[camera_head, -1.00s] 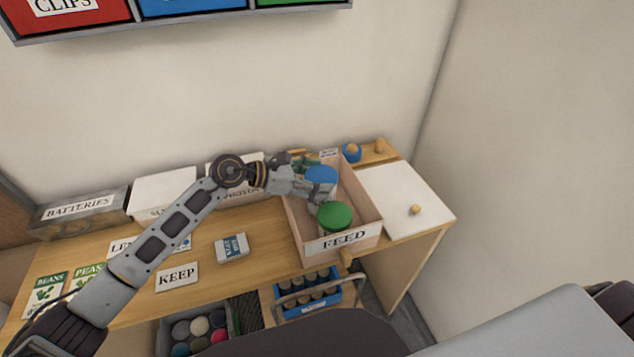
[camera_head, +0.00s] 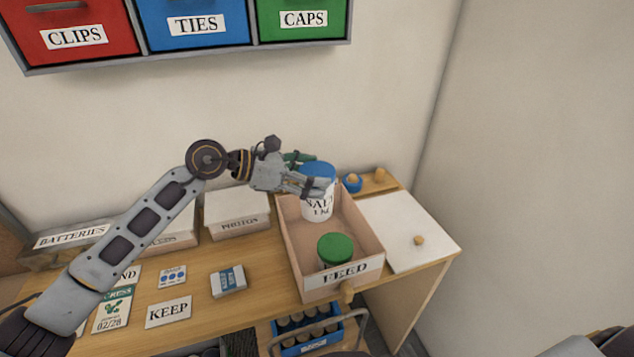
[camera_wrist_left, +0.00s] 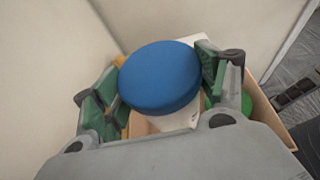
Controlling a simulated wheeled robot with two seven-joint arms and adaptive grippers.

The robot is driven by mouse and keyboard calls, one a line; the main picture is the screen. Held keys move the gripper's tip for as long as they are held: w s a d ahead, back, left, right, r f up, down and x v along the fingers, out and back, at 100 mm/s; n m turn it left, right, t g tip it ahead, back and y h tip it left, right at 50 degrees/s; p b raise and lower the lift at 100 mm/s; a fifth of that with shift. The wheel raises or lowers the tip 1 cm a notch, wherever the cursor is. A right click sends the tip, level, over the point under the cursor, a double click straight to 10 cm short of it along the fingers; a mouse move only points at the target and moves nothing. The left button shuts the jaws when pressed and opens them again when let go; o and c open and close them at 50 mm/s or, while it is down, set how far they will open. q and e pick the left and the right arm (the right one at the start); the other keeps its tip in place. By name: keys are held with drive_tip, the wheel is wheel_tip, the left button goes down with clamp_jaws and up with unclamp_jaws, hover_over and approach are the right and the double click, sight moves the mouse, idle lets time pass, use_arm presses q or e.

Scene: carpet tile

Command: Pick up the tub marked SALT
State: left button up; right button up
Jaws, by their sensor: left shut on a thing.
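The tub marked SALT (camera_head: 318,205) is white with a blue lid and is upright over the back part of the FEED box (camera_head: 345,281). My left gripper (camera_head: 311,178) is shut on the tub near its lid. In the left wrist view the blue lid (camera_wrist_left: 160,77) sits between the green-padded fingers of the left gripper (camera_wrist_left: 155,92). The tub's lower end is close to the box's inside; I cannot tell the exact gap beneath it. My right gripper is not in view.
A green-lidded tub (camera_head: 335,247) stands in the front of the box. A KEEP card (camera_head: 168,311) and a small packet (camera_head: 228,281) lie left of the box. Wall drawers (camera_head: 195,25) hang above.

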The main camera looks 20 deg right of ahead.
use_arm(q)
drive_tip(key=a+b, duration=0.3)
drive_tip(key=a, duration=1.3)
drive_tip(key=shift+s+a+r, duration=0.2)
drive_tip(key=shift+s+a, duration=0.1)
drive_tip(key=shift+a, duration=0.1)
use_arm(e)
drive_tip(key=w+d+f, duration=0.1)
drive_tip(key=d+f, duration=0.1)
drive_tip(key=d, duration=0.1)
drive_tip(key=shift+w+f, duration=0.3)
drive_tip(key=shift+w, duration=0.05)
